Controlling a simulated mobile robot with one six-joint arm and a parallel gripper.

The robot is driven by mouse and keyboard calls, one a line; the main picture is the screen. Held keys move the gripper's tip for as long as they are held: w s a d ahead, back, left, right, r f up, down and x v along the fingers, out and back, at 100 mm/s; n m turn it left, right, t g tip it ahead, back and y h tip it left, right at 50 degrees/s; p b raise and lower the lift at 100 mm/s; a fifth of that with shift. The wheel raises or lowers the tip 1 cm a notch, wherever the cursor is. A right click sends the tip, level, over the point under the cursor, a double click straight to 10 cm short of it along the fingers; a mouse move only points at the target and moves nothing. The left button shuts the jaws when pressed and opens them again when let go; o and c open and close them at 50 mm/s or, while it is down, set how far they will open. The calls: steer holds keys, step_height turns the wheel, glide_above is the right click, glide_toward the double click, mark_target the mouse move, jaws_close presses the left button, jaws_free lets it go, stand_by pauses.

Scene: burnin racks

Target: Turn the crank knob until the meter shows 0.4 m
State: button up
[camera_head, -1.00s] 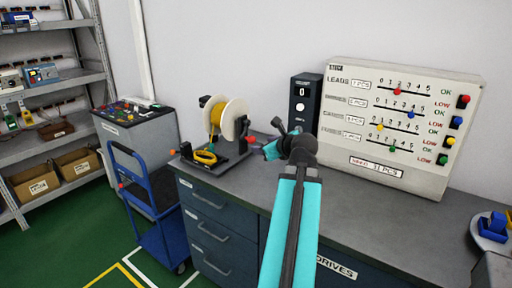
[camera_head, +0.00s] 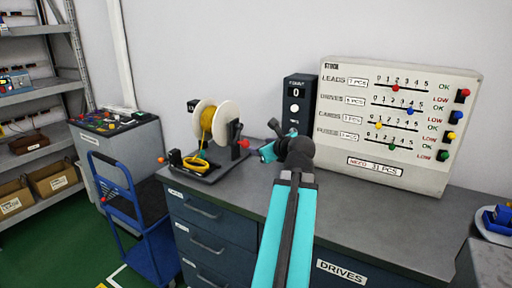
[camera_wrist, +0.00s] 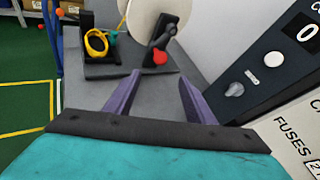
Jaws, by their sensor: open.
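A wire winder with a white-flanged spool (camera_head: 214,125) of yellow wire stands on the left of the grey worktop. Its red crank knob (camera_head: 243,143) is on a dark arm at the spool's right side. It also shows in the wrist view as a red knob (camera_wrist: 160,57). A small dark display (camera_head: 192,106), possibly the meter, is left of the spool; its digits are too small to read. My gripper (camera_head: 267,150) is open and empty, right of the knob. In the wrist view its two purple fingers (camera_wrist: 158,90) stand apart, with the knob beyond them, untouched.
A black counter box (camera_head: 297,102) reading 0 stands close behind my gripper. A white board (camera_head: 398,125) with colored sliders is to the right. A yellow wire coil (camera_head: 195,163) lies by the winder's base. A blue cart (camera_head: 150,225) stands left of the bench.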

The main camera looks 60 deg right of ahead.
mark_target(247, 145)
steer(key=shift+w+d+p, duration=0.35)
steer(key=shift+w+p, duration=0.1)
steer(key=shift+p, duration=1.6)
steer(key=w+p, duration=0.1)
steer(key=p, duration=0.5)
steer(key=shift+d+f, duration=0.35)
steer(key=p+x, duration=0.2)
steer(key=p, duration=0.2)
steer(key=shift+p, duration=0.35)
steer(key=shift+w+d+f+p, duration=0.2)
steer(key=shift+w+p, duration=0.15)
steer(key=shift+p, duration=0.75)
steer(key=shift+p+x, duration=1)
steer(key=shift+x, duration=3.2)
